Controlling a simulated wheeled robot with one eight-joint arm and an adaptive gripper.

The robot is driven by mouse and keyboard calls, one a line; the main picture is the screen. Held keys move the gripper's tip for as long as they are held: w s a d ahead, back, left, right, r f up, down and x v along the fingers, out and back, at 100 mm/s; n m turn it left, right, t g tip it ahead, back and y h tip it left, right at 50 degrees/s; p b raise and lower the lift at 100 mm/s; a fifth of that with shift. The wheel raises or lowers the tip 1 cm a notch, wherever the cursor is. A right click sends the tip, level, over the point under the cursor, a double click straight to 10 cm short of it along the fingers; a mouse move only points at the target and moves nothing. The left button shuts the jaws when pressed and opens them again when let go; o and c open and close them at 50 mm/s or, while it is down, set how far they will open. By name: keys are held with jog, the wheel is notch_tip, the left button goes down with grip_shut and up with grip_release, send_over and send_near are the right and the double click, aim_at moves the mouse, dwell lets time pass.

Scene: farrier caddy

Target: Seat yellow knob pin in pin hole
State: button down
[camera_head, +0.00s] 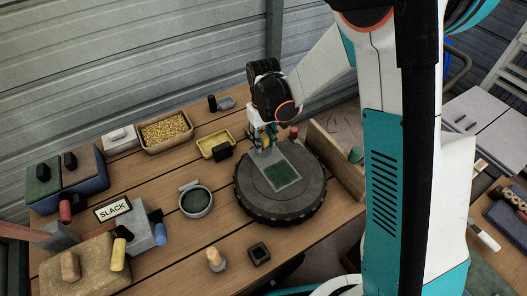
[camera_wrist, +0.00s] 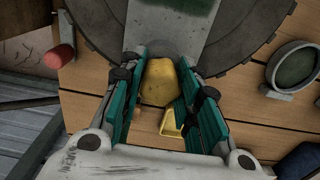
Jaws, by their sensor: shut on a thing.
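In the wrist view the yellow knob (camera_wrist: 159,84) of the pin sits between the two teal fingers of my gripper (camera_wrist: 160,62), which is shut on it. The pin's shaft is hidden below the knob. In the head view my gripper (camera_head: 263,137) points down at the far edge of a round dark turntable (camera_head: 243,187), by the end of a grey plate (camera_head: 268,158) with a green patch. The plate's end lies just beyond the knob in the wrist view. I cannot make out the pin hole, or whether the pin touches anything.
A round grey cup (camera_head: 195,203) stands left of the turntable.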

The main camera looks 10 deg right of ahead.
aim_at(264, 137)
jog(key=shift+f, duration=0.1)
jog(key=c, duration=1.1)
grip_release()
notch_tip(264, 137, up, 12)
